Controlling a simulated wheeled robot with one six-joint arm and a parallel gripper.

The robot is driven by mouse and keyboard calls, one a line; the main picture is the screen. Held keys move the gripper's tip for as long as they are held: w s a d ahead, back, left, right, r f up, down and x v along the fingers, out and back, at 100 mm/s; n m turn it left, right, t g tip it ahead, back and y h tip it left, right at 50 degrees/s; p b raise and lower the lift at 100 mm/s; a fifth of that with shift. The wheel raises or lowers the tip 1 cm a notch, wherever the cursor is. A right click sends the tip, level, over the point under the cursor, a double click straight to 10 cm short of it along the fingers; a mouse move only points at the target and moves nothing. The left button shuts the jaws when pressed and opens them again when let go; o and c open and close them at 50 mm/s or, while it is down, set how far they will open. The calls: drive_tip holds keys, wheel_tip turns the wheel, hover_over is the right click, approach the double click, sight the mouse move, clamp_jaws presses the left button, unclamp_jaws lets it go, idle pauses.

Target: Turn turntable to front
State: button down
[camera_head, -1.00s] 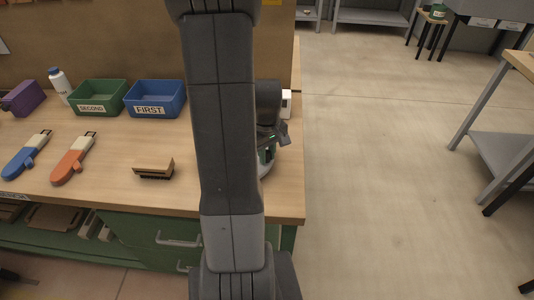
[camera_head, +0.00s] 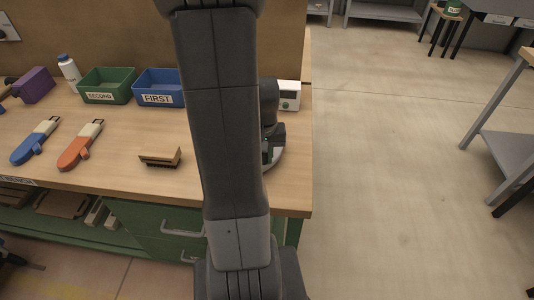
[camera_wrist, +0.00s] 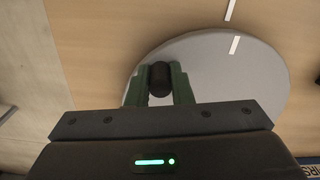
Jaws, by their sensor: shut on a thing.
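The turntable (camera_wrist: 215,85) is a pale grey disc on the wooden bench, seen from above in the wrist view. A black upright knob (camera_wrist: 160,78) stands near its rim. My gripper (camera_wrist: 160,88) has its green fingers on both sides of the knob, shut on it. A white bar on the disc (camera_wrist: 234,45) lies near a white bar on the table (camera_wrist: 230,10), slightly offset from it. In the head view only an edge of the turntable (camera_head: 276,160) shows, with my arm hiding the rest.
A white box (camera_head: 289,96) stands behind the turntable. The bench's right edge is close; open floor lies beyond.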

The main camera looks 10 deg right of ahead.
drive_tip(key=c, duration=1.3)
unclamp_jaws()
drive_tip(key=shift+a, duration=0.1)
wheel_tip(320, 180, up, 14)
drive_tip(key=shift+p, duration=0.3)
drive_tip(key=shift+f, duration=0.15)
